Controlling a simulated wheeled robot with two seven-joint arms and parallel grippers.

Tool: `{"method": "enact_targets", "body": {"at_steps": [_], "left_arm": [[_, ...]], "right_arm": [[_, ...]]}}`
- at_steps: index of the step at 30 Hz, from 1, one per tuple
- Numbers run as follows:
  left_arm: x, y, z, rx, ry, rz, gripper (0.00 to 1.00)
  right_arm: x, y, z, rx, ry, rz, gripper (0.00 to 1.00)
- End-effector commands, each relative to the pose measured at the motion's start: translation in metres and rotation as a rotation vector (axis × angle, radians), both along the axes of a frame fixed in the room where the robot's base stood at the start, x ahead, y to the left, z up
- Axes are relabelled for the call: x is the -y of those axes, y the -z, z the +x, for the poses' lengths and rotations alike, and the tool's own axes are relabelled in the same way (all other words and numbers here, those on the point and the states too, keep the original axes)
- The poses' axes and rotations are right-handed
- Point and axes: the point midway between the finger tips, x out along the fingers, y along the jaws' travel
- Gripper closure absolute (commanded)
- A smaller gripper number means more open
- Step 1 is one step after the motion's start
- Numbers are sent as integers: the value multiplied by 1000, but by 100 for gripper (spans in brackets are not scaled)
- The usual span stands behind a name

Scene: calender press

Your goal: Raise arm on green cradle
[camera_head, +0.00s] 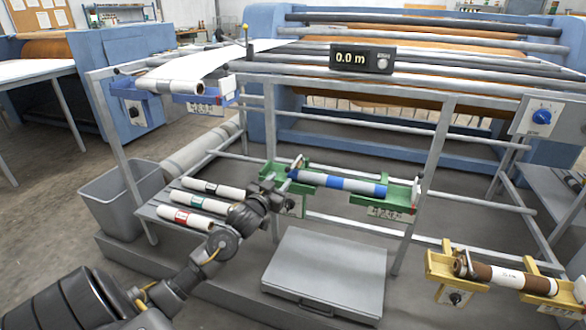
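The green cradle (273,173) is mounted on the grey frame in the middle of the head view. A roll with blue and white bands (340,183) lies across it. A small arm-like part (297,166) stands at the cradle's left end; its exact position is hard to tell. Another upright part with a light face (416,192) is at the right end. My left gripper (278,189) is at the cradle's left end, in front of it and close to the small arm. Its fingers are dark and small, so their opening and any contact are unclear. My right gripper is out of view.
A blue cradle (210,97) with a white roll is at upper left. Three white rolls (199,201) lie on a shelf beside my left arm. A yellow cradle (440,266) holds a brown roll at lower right. A grey flat case (325,275) lies below the green cradle.

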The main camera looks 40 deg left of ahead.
Motion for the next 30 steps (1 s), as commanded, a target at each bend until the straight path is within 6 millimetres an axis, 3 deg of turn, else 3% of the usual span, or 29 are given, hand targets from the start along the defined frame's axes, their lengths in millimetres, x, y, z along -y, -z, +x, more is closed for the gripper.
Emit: {"method": "enact_targets", "body": {"at_steps": [9, 15, 28, 30], "left_arm": [[-14, -1, 57, 0, -1, -1, 63], [-21, 0, 84, -1, -1, 0, 63], [-22, 0, 94, -1, 1, 1, 63], [-23, 0, 94, -1, 1, 1, 69]], "right_arm": [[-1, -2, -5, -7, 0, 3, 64], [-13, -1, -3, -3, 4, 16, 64], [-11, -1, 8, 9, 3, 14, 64], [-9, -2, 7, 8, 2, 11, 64]]}}
